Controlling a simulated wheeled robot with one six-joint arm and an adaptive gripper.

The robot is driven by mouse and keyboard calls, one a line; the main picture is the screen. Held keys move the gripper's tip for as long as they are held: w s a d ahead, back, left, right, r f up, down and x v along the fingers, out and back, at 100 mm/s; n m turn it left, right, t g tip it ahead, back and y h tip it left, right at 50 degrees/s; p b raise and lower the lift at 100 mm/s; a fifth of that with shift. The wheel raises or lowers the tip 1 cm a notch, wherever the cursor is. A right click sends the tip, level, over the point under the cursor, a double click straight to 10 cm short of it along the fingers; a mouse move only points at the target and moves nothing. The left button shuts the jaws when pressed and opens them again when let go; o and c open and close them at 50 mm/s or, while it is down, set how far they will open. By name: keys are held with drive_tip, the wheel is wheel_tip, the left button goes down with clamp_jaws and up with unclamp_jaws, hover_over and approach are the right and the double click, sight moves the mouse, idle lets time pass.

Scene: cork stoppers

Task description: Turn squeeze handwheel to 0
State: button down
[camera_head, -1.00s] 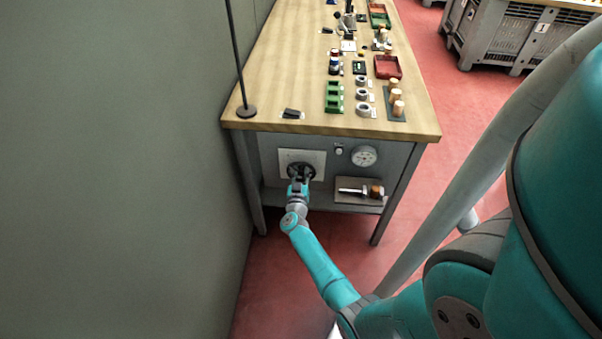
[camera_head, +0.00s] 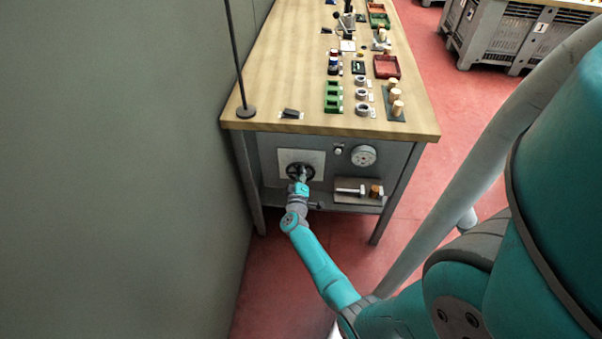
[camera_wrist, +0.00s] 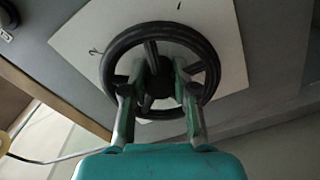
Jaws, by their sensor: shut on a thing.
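The squeeze handwheel (camera_head: 300,171) is a black spoked wheel on a pale square plate (camera_head: 316,158) on the front panel under the bench top. In the wrist view the handwheel (camera_wrist: 203,50) fills the upper middle, in front of its plate (camera_wrist: 232,70). My gripper (camera_head: 302,177) is at the wheel's front. In the wrist view my gripper (camera_wrist: 160,84) has its two fingers on either side of the wheel's hub, shut on the handwheel. The fingers hide part of the lower rim and spokes.
A round dial gauge (camera_head: 363,156) and a small knob (camera_head: 338,150) sit right of the plate. A shelf below holds a metal tool (camera_head: 350,191) and a cork piece (camera_head: 376,191). The wooden bench top (camera_head: 270,90) overhangs; a grey wall (camera_head: 120,150) stands close left.

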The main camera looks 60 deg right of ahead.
drive_tip(key=n, duration=0.5)
drive_tip(key=shift+a+f, duration=0.1)
drive_tip(key=shift+n, duration=0.4)
drive_tip(key=c, duration=1.2)
unclamp_jaws()
drive_tip(key=v, duration=1.2)
